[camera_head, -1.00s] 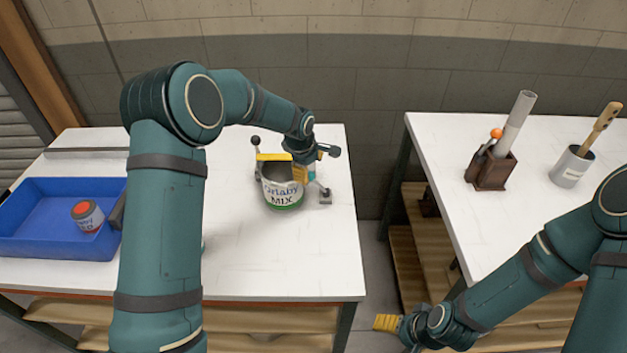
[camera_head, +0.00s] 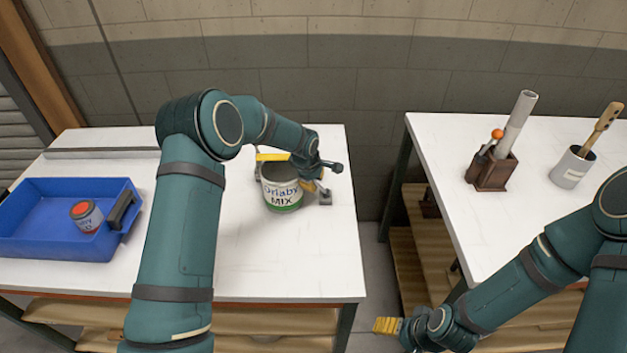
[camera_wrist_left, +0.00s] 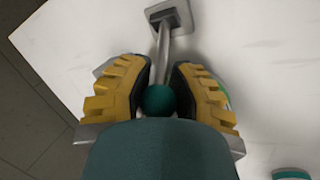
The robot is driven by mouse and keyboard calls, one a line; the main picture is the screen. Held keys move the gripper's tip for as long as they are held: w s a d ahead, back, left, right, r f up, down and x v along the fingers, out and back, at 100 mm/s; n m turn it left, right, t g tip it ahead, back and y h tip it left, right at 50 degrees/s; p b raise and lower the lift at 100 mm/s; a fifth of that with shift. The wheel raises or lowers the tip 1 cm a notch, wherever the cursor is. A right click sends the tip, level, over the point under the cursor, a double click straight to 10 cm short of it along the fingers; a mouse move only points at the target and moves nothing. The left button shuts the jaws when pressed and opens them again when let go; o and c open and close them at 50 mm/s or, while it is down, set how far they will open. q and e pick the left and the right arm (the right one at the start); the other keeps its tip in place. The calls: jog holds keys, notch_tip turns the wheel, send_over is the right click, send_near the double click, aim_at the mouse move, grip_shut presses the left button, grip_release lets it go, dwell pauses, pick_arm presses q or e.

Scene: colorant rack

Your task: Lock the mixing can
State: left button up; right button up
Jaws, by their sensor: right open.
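The mixing can (camera_head: 282,192), grey with a white "MIX" label and a green bottom edge, stands upright and open-topped on the left table. A small metal clamp base (camera_head: 325,198) is at its right side. My left gripper (camera_head: 312,184) is beside the can's right rim, partly hidden by its own wrist. In the left wrist view, its yellow fingers (camera_wrist_left: 160,85) are close on both sides of a metal lever (camera_wrist_left: 163,58) with a dark round knob (camera_wrist_left: 157,99). My right gripper (camera_head: 387,325) is low between the tables, away from the can, open and empty.
A blue tray (camera_head: 30,190) holding a small red-topped can (camera_head: 86,215) is at the left. A yellow bar (camera_head: 271,157) lies at the mixing can's back rim. The right table carries a brown holder (camera_head: 491,172) and a grey cup (camera_head: 572,167). The front of the left table is clear.

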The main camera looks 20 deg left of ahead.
pick_arm(q)
jog(key=shift+w, duration=0.1)
grip_shut()
pick_arm(e)
jog(key=shift+w, duration=0.1)
